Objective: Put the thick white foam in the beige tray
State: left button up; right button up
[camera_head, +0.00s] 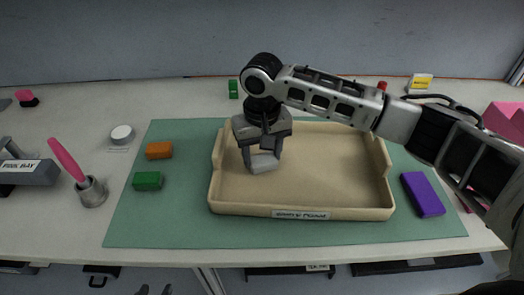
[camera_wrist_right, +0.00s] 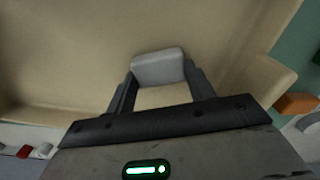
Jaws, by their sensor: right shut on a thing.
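The thick white foam (camera_head: 264,163) is a pale block between the fingertips of my right gripper (camera_head: 262,155), over the left part of the beige tray (camera_head: 345,212). In the right wrist view the foam (camera_wrist_right: 158,68) sits between the two fingers of my right gripper (camera_wrist_right: 160,85), which is shut on it, with the tray floor (camera_wrist_right: 70,50) behind. I cannot tell whether the foam touches the tray floor. Two dark fingertips of my left gripper (camera_head: 155,290) show apart at the bottom edge, with nothing seen between them.
The tray stands on a green mat (camera_head: 150,225). Orange (camera_head: 159,150) and green (camera_head: 147,181) blocks lie left of it, a purple block (camera_head: 422,194) right. A metal cup (camera_head: 92,192) with a pink-handled tool stands farther left. The tray's middle and right are empty.

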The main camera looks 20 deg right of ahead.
aim_at(262, 158)
jog(key=o, duration=0.9)
jog(key=shift+o, duration=0.2)
notch_tip(262, 158, up, 12)
jog(key=shift+s, duration=0.1)
